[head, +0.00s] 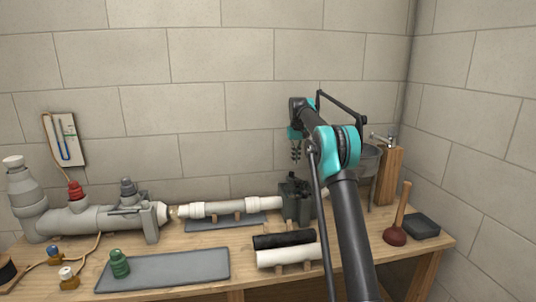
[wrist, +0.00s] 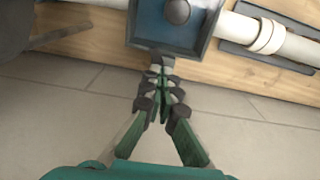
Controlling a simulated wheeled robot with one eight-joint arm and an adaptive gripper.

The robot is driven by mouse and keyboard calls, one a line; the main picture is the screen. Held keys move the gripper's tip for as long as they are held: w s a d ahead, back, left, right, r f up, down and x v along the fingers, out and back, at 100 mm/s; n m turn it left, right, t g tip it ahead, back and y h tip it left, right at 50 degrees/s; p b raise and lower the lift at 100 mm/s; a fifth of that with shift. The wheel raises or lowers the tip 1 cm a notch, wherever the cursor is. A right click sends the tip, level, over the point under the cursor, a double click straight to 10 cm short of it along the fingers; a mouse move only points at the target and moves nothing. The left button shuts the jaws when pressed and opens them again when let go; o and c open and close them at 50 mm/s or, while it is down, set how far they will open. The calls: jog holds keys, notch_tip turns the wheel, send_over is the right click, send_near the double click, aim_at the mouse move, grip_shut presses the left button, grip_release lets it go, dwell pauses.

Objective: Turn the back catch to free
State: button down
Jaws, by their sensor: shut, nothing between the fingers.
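A dark box-shaped fitting (head: 297,204) stands on the bench by the end of the white pipe. In the wrist view the box (wrist: 140,38) is open on top, with a bluish inside and a round dark knob (wrist: 177,11) in it. I cannot make out the back catch for sure; it may be small or hidden by my fingers. My gripper (head: 296,158) points down above the box in the head view. In the wrist view its green and dark fingers (wrist: 161,66) are shut and empty, with tips at the box's wall-side edge. I cannot tell whether they touch it.
White pipe (head: 232,208) runs left of the box to a grey valve assembly (head: 95,219). Black pipe (head: 284,239) and white pipe (head: 287,256) lie in front. A grey basin (head: 366,163), wooden post (head: 389,177) and plunger (head: 397,233) are right. The wall is close behind.

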aim_at(295, 177)
jog(key=shift+a+f, duration=0.35)
jog(key=shift+f, duration=0.7)
jog(key=shift+a+f, duration=0.4)
jog(key=shift+f, duration=0.65)
jog(key=shift+a+f, duration=0.35)
jog(key=shift+f, duration=0.7)
jog(key=shift+w+d, duration=0.1)
jog(key=shift+d, duration=0.6)
jog(key=shift+w+d, duration=0.2)
jog(key=shift+d, duration=0.25)
jog(key=shift+s+d, duration=0.25)
jog(key=shift+s, duration=0.05)
notch_tip(295, 177, up, 6)
